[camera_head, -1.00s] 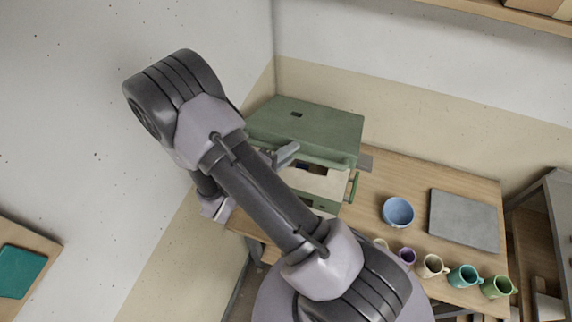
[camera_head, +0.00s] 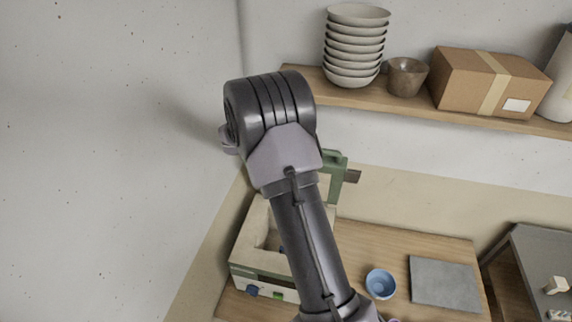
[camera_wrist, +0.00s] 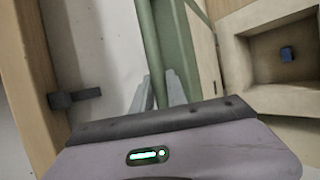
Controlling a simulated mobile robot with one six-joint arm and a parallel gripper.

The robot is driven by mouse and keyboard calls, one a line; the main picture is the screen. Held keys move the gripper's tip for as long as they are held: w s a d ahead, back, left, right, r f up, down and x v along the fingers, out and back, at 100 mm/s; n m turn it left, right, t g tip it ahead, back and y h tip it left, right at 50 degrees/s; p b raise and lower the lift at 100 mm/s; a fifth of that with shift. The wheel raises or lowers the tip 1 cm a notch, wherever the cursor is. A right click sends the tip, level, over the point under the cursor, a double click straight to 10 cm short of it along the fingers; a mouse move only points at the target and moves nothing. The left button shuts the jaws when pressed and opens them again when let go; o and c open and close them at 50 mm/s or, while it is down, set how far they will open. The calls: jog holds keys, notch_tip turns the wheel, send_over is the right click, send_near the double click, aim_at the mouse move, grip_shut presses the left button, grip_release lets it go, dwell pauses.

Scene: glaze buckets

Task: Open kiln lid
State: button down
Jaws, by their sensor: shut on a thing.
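The kiln (camera_head: 243,262) stands on the table in the head view, with its top open. Its green lid (camera_head: 337,172) is raised and stands up at the kiln's rear, mostly hidden behind my arm. In the wrist view the lid (camera_wrist: 178,50) is seen nearly edge-on, with its green handle bar (camera_wrist: 150,50) alongside. My gripper (camera_wrist: 158,95) is shut on the handle bar; my arm hides it in the head view. The kiln's pale chamber (camera_wrist: 239,70) is open at the right of the wrist view, with a small blue thing (camera_wrist: 287,54) inside.
A wooden wall shelf (camera_head: 410,105) above the kiln carries stacked bowls (camera_head: 355,50), a brown pot (camera_head: 406,77) and a cardboard box (camera_head: 480,85). A blue bowl (camera_head: 380,284) and a grey slab (camera_head: 445,284) are on the table to the right.

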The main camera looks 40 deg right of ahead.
jog(key=shift+w+d+r, duration=0.15)
jog(key=shift+w+d, duration=0.3)
jog(key=shift+d, duration=0.15)
jog(key=shift+w+d+r, duration=0.15)
jog(key=shift+w+d, duration=0.25)
jog(key=shift+d, duration=0.15)
jog(key=c, duration=1.3)
grip_release()
jog(key=shift+a, duration=0.1)
